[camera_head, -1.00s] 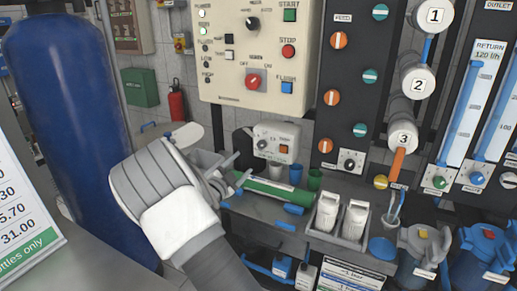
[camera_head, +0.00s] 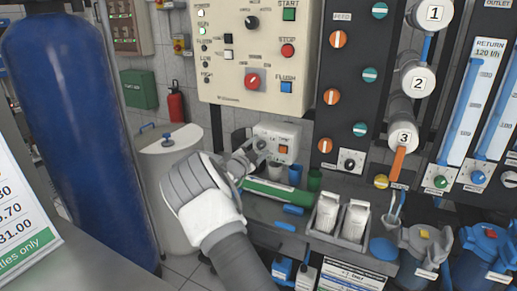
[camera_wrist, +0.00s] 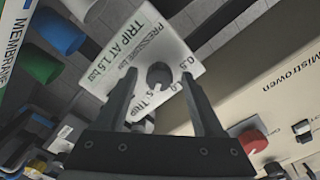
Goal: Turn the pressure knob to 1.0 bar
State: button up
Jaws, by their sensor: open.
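In the head view my gripper (camera_head: 243,158) is just left of the box, partly hidden by my wrist.
A green tube (camera_head: 272,190) and blue pieces lie on the bench below the box. The cream control panel (camera_head: 262,50) hangs above, with a red knob (camera_wrist: 252,141). A white tank (camera_head: 165,150) stands behind my arm.

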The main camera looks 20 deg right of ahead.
grip_shut()
jog(key=shift+n, duration=0.3)
jog(key=n+p, duration=0.2)
jog(key=n, duration=0.3)
jog(key=shift+r+p, duration=0.1)
jog(key=shift+p, duration=0.25)
jog(key=n+p, duration=0.2)
jog(key=n, duration=0.4)
dwell(0.4)
grip_release()
